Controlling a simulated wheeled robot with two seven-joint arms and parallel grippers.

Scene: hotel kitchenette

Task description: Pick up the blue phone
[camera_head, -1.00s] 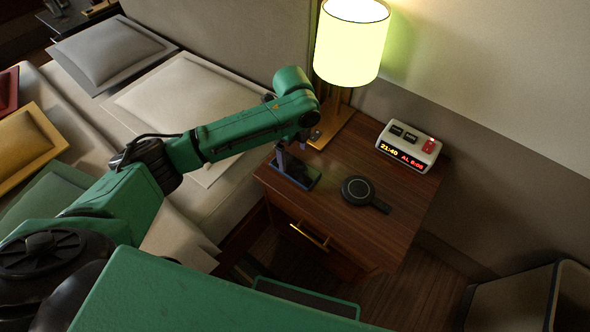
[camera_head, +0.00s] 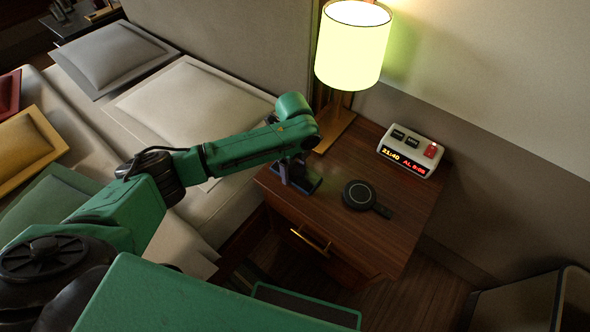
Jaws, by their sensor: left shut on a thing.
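The phone (camera_head: 311,184) looks dark, with a bluish tint. It is at the left part of the wooden nightstand (camera_head: 352,240), near the edge beside the bed. My left gripper (camera_head: 297,184) points down at it from above and is shut on it. My wrist and forearm hide part of the phone and most of the fingers. I cannot tell whether the phone still touches the nightstand top. My right gripper is not in view.
A lit lamp (camera_head: 352,45) stands at the back of the nightstand, close to my left wrist. A round black device (camera_head: 359,195) with a short handle lies right of the phone. An alarm clock (camera_head: 409,150) stands at the back right. The bed with pillows (camera_head: 190,105) is at left.

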